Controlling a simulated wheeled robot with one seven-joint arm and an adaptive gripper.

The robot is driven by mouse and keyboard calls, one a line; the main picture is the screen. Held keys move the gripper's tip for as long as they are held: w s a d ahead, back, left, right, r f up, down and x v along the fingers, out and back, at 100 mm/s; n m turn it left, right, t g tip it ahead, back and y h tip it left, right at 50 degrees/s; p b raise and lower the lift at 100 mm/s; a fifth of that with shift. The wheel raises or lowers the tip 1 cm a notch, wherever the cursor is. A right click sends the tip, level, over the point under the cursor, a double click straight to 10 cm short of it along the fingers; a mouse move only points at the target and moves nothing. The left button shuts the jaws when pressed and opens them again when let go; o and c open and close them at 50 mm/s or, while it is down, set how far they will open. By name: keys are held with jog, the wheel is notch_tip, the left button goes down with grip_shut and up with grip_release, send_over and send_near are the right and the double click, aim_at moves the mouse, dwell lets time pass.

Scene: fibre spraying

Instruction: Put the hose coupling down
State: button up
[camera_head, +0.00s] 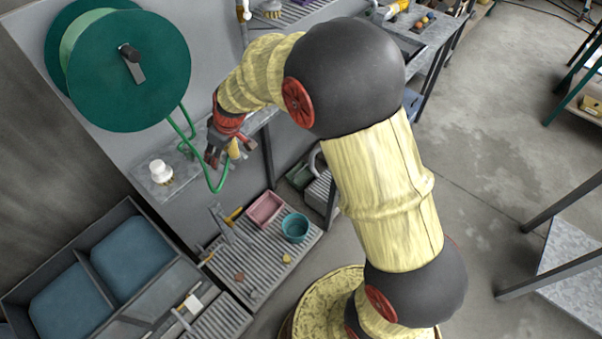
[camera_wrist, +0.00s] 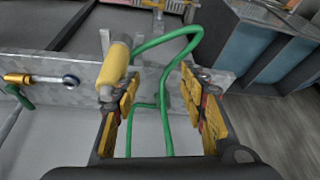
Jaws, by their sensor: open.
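The hose coupling (camera_wrist: 116,64) is a yellow sleeve with grey ends. In the wrist view it stands slightly tilted, just beyond the tip of my left finger. The green hose (camera_wrist: 167,92) loops from near its top and runs down between my fingers. My gripper (camera_wrist: 160,105) is open, with no coupling between its yellow-padded fingers. In the head view my gripper (camera_head: 214,156) is at the grey shelf, and the yellow coupling (camera_head: 234,148) shows right beside it. Whether the coupling touches a finger or rests fully on the shelf, I cannot tell.
The green hose reel (camera_head: 125,70) is on the wall at upper left. A white knob-like item (camera_head: 160,171) sits on the narrow shelf (camera_head: 148,185). Below are a slatted bench with a pink tray (camera_head: 265,209) and teal bowl (camera_head: 295,227), and blue bins (camera_head: 130,253).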

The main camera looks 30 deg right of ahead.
jog(key=s+d+r+m, duration=0.2)
jog(key=s+d+r, duration=0.3)
jog(key=s+r, duration=0.85)
jog(key=s+d+r+m+t+h, duration=0.1)
jog(key=s+d+r+m, duration=0.1)
jog(key=s, duration=0.7)
jog(key=s+d+r+m+h, duration=0.1)
jog(key=s+d+r, duration=0.3)
jog(key=s, duration=0.5)
jog(key=shift+s+d+r+m+t+h, duration=0.25)
jog(key=shift+s+d+m+t+h, duration=0.15)
jog(key=shift+d+m, duration=0.45)
jog(key=shift+c, duration=0.4)
